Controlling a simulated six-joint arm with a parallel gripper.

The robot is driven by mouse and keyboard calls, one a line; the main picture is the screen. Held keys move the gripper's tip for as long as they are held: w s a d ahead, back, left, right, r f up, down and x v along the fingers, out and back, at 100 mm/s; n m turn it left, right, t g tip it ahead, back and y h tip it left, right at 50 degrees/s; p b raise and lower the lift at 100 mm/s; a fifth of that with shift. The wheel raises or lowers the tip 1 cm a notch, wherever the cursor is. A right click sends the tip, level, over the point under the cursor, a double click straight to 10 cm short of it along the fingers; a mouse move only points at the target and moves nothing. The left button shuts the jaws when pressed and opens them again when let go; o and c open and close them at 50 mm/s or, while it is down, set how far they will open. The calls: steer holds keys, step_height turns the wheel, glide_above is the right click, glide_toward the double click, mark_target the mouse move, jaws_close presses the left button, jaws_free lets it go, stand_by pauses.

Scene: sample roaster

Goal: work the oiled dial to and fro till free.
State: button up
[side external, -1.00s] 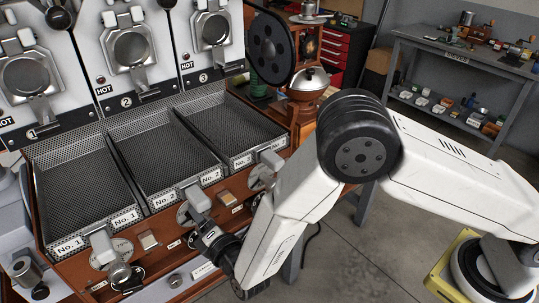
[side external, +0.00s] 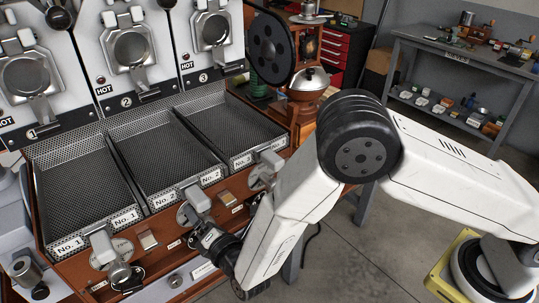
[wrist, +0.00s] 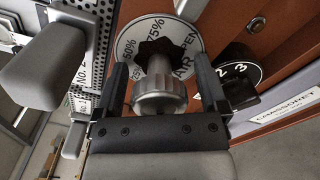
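In the wrist view a silver knurled dial (wrist: 160,97) stands out on a stem from a dark star-shaped piece, over a round white plate (wrist: 141,32) marked with percentages and AIR. My gripper (wrist: 160,80) has one black finger on each side of the dial, with narrow gaps showing between fingers and dial. In the side view my gripper (side external: 206,238) reaches the front of the machine below the No. 2 tray. It hides most of the dial there. No oil can be made out.
A black knob (wrist: 238,73) numbered 2 and 3 sits close beside the right finger. A grey handle (wrist: 42,72) juts out at the left. The No. 2 tray (side external: 165,150) is just above. Open floor (side external: 350,250) lies to the right.

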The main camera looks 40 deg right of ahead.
steer(key=s, duration=0.7)
steer(key=shift+s, duration=0.4)
stand_by(0.4)
steer(key=s+a+f+m+g+y, duration=0.1)
steer(key=s+a+f+g+y, duration=0.1)
steer(key=a+f+g+y, duration=0.45)
steer(key=w+d+r+m+g+h, duration=0.2)
steer(key=d+m+g, duration=0.1)
steer(key=d+m, duration=0.55)
steer(key=w+d+r+m+g+h, duration=0.25)
steer(key=d+m, duration=0.25)
steer(key=d, duration=0.6)
steer(key=s+d+r+m+g+h, duration=0.1)
steer(key=s+d+r+m, duration=0.3)
steer(key=d, duration=0.4)
steer(key=s+d+r+m+g+h, duration=0.1)
steer(key=s+d+r+m, duration=0.3)
steer(key=s+d, duration=0.4)
steer(key=shift+s+d+r+m+g, duration=0.15)
steer(key=shift+s+d+m+g, duration=0.2)
steer(key=shift+m+g, duration=0.45)
